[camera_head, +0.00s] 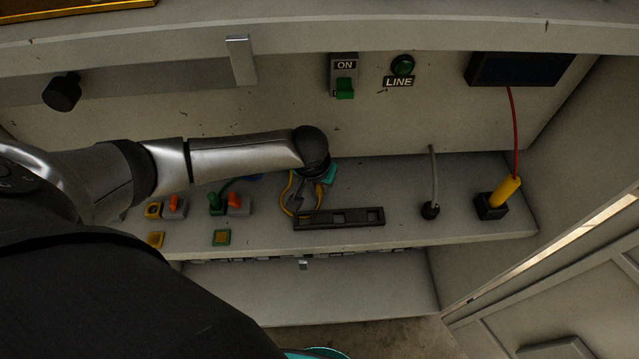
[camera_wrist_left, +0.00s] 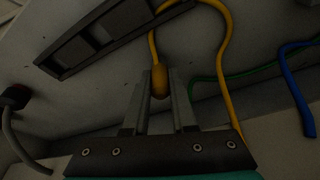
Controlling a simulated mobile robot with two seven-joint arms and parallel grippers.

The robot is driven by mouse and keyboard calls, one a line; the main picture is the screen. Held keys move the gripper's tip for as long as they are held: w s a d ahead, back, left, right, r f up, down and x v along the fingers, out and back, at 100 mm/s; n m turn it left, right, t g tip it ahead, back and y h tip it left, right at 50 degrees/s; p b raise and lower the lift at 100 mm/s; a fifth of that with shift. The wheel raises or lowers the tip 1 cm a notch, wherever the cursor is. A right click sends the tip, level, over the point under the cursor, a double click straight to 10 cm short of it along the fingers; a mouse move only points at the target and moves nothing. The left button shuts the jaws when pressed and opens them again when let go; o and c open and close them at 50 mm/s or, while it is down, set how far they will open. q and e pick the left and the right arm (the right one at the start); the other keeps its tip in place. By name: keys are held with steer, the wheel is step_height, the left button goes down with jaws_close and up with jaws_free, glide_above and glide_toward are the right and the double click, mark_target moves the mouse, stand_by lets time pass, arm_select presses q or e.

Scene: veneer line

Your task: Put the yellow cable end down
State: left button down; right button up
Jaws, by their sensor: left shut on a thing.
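The yellow cable end (camera_wrist_left: 159,82) is between the fingers of my left gripper (camera_wrist_left: 161,90) in the left wrist view. The gripper is shut on it, and the yellow cable (camera_wrist_left: 228,70) loops away to the right. In the head view my left gripper (camera_head: 304,197) points down just behind a black slotted holder (camera_head: 360,223) on the shelf. The holder also shows at the upper left of the wrist view (camera_wrist_left: 73,54), apart from the cable end; its slots look empty. In the head view the cable end is hard to make out. My right gripper is not in view.
On the shelf's left are orange switches (camera_head: 235,201), a green plug (camera_head: 216,203) and yellow-framed sockets (camera_head: 154,239). A grey cable (camera_head: 433,165) and a yellow probe (camera_head: 505,191) stand in black bases at right. A green ON switch (camera_head: 344,88) is on the back panel.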

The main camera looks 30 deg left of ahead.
arm_select(q)
steer(key=shift+f, duration=0.2)
steer(key=c, duration=0.7)
jaws_free()
steer(key=p+v, duration=0.2)
steer(key=v, duration=1)
steer(key=shift+r, duration=0.2)
